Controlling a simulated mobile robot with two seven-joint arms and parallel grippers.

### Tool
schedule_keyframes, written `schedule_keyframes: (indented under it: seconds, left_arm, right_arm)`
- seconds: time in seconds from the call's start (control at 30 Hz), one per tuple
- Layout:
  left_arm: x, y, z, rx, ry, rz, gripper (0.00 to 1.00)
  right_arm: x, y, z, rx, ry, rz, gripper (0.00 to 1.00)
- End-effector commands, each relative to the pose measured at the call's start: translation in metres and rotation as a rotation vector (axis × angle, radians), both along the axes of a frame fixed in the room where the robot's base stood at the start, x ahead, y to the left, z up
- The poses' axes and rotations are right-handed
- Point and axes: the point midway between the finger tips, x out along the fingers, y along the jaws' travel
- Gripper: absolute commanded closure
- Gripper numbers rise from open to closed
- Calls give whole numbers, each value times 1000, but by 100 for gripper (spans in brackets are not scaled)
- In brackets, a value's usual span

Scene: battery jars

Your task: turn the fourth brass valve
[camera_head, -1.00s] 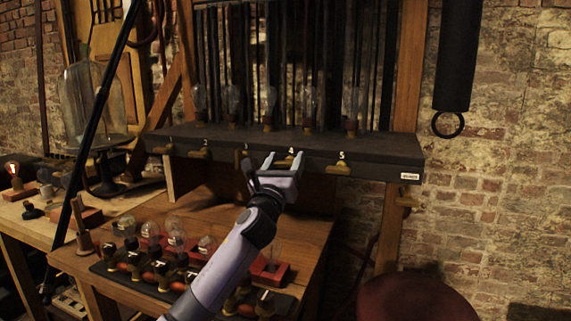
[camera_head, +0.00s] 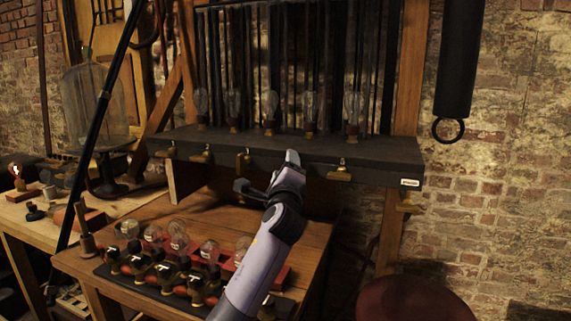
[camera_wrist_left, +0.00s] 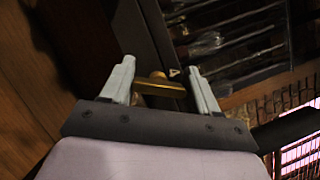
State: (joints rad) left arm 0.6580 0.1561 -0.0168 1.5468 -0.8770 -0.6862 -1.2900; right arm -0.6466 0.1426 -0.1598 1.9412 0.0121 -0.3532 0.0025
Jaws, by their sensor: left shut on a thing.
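A row of brass valves runs along the front edge of the dark shelf (camera_head: 385,158). In the head view I see the first (camera_head: 163,152), second (camera_head: 201,157), third (camera_head: 243,162) and fifth (camera_head: 340,174) valves. The fourth is hidden there behind my left gripper (camera_head: 291,160). My right gripper is in neither view.
Several glass bulbs (camera_head: 269,105) stand on the shelf above the valves. Below, a wooden bench (camera_head: 150,212) holds a dark rack of bulbs and brass fittings. A red round seat (camera_head: 415,299) is at lower right, and a black cylinder (camera_head: 459,60) hangs at upper right.

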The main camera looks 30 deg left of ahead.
Motion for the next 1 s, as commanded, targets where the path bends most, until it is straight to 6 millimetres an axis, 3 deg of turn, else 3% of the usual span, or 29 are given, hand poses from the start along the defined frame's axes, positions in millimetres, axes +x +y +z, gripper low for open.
schedule_keyframes:
  seconds: [0.5, 1.0]
  left_arm:
    - [0, 0, 0, -410, -95, -1, 70]
    - [0, 0, -4, -547, -129, -1, 70]
  right_arm:
    - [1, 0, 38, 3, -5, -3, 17]
    - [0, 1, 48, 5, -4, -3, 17]
